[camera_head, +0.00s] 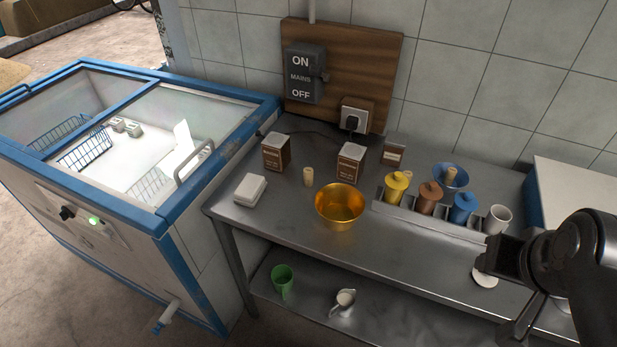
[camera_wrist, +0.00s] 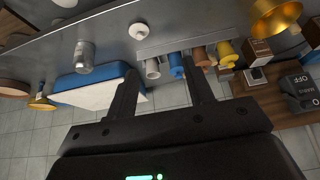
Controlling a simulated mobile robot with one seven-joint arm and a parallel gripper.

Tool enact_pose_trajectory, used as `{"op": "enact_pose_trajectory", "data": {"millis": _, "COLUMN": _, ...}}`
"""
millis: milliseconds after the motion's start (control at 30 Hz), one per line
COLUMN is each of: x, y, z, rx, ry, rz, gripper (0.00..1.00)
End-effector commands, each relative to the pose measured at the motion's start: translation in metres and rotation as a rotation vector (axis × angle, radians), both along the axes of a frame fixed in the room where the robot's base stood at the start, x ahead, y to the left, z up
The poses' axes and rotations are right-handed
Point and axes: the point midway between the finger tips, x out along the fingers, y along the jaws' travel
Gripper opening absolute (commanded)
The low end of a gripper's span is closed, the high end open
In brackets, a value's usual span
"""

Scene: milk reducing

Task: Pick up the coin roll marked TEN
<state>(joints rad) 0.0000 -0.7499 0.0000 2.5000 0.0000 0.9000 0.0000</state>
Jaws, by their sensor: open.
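A small upright beige roll (camera_head: 308,177) stands on the steel table (camera_head: 285,215), between a brown-and-white box and the gold bowl. A second beige roll-like piece (camera_head: 452,175) stands in the blue bowl (camera_head: 440,181) behind the canisters. I cannot read TEN on either piece. My gripper (camera_head: 484,262) is over the right part of the table, well away from both. In the wrist view my gripper (camera_wrist: 160,67) has its two fingers apart with nothing held between them. Neither roll is clear in the wrist view.
The gold bowl (camera_head: 339,213) stands mid-table. Yellow (camera_head: 397,190), brown (camera_head: 428,200) and blue (camera_head: 464,210) canisters and a white cup (camera_head: 497,220) form a row. Boxes (camera_head: 276,152) stand behind. A white block (camera_head: 249,190) lies left. The table's front centre is clear.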

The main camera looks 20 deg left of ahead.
Motion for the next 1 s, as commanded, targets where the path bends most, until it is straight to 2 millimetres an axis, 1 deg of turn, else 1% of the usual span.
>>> {"op": "enact_pose_trajectory", "data": {"millis": 33, "x": 0.000, "y": 0.000, "z": 0.000, "rx": 0.000, "ry": 0.000, "rz": 0.000, "gripper": 0.48}}
{"op": "enact_pose_trajectory", "data": {"millis": 100, "x": 0.000, "y": 0.000, "z": 0.000, "rx": 0.000, "ry": 0.000, "rz": 0.000, "gripper": 0.52}}
{"op": "enact_pose_trajectory", "data": {"millis": 333, "x": 0.001, "y": 0.001, "z": 0.001, "rx": 0.001, "ry": 0.001, "rz": 0.000, "gripper": 0.52}}
{"op": "enact_pose_trajectory", "data": {"millis": 467, "x": 0.013, "y": 0.006, "z": 0.007, "rx": 0.016, "ry": 0.018, "rz": -0.005, "gripper": 0.52}}
{"op": "enact_pose_trajectory", "data": {"millis": 567, "x": 0.033, "y": 0.017, "z": 0.017, "rx": 0.040, "ry": 0.046, "rz": -0.016, "gripper": 0.52}}
{"op": "enact_pose_trajectory", "data": {"millis": 767, "x": 0.086, "y": 0.050, "z": 0.035, "rx": 0.091, "ry": 0.116, "rz": -0.053, "gripper": 0.52}}
{"op": "enact_pose_trajectory", "data": {"millis": 867, "x": 0.112, "y": 0.071, "z": 0.039, "rx": 0.112, "ry": 0.152, "rz": -0.075, "gripper": 0.52}}
{"op": "enact_pose_trajectory", "data": {"millis": 1000, "x": 0.148, "y": 0.104, "z": 0.040, "rx": 0.133, "ry": 0.202, "rz": -0.107, "gripper": 0.52}}
